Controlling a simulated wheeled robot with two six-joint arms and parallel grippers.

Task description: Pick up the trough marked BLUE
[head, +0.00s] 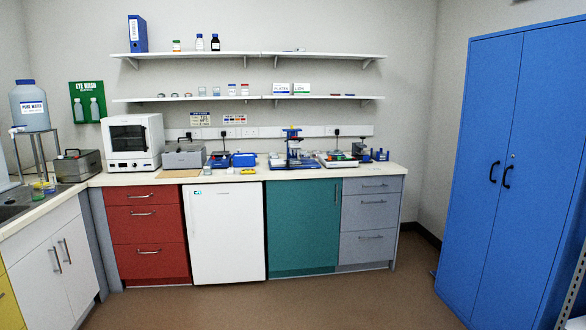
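No trough with a readable BLUE marking shows in the head view; the labels on the bench are too small to read. Neither of my grippers is in view, and the bench stands some distance away.
Open brown floor (300,305) lies before the bench. A tall blue cabinet (515,160) stands at right, and a sink counter (40,212) at left. A white oven (132,141), a grey bath (184,155) and a blue-and-white stand (293,150) occupy the worktop.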

